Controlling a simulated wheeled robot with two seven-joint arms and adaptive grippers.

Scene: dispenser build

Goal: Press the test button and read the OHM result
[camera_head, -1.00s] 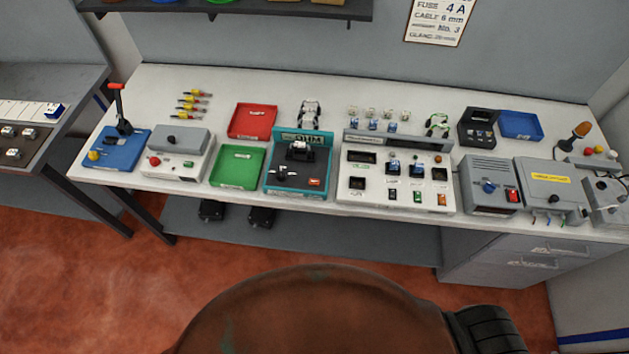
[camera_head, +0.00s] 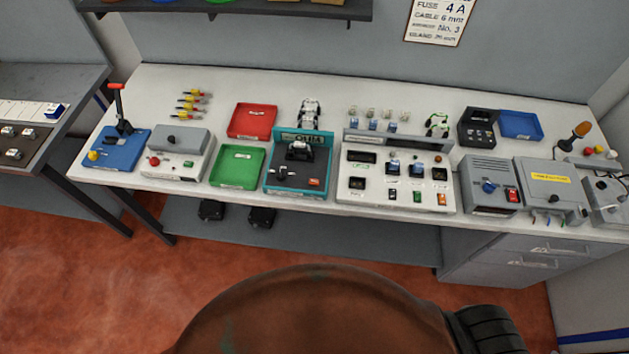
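The OHM station (camera_head: 297,187) stands at the front middle of the white bench, with a teal back wall and a dark base. Its back wall carries a label that seems to read OHM (camera_head: 305,138). A small black and white part (camera_head: 299,151) sits on it near the back wall. No result reading can be made out. Neither of my grippers is in view.
A green tray (camera_head: 238,182) and a red tray (camera_head: 267,108) lie left of the station. A white panel (camera_head: 375,203) with displays and coloured switches stands right of it. A grey box with a red switch (camera_head: 512,195) stands further right.

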